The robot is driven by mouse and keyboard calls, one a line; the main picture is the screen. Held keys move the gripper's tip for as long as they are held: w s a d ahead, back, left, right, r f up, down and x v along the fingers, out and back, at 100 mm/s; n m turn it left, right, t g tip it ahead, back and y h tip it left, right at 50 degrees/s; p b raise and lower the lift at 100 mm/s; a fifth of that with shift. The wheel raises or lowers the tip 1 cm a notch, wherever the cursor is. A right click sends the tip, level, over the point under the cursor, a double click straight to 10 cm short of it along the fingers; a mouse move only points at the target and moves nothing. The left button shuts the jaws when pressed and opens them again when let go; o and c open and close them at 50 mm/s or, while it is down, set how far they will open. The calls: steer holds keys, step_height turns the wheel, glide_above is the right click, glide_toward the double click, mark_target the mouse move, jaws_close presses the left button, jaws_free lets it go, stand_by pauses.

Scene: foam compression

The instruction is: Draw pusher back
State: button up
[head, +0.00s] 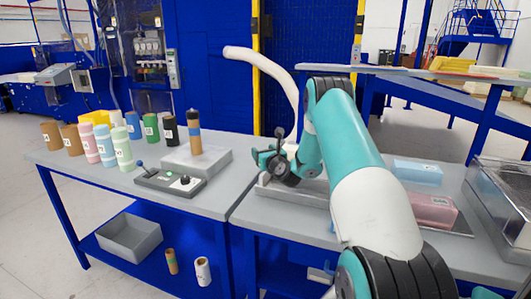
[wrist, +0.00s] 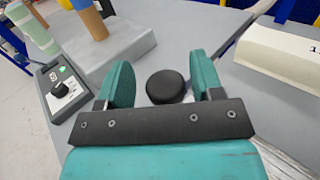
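A round black knob (wrist: 166,86), which looks like the pusher's handle, lies between my gripper's two green finger pads in the wrist view. A gap shows on its left side and a narrower one on its right. My gripper (wrist: 163,83) is open, with nothing held. In the head view my gripper (head: 272,163) is over the left end of the right table, above a low grey rail (head: 285,193).
Several foam rolls (head: 107,145) stand farther left. A pink block (head: 432,208) and a clear-covered case (head: 503,205) are at right.

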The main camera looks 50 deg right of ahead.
steer(key=shift+s, duration=0.1)
steer(key=shift+s+a+f+b, duration=0.1)
steer(key=shift+s+f+b, duration=0.05)
steer(key=shift+s+b, duration=0.15)
steer(key=b+v, duration=1.2)
steer(key=v, duration=0.4)
steer(key=shift+s+a+b, duration=0.2)
steer(key=shift+s+b, duration=0.05)
steer(key=shift+b, duration=0.1)
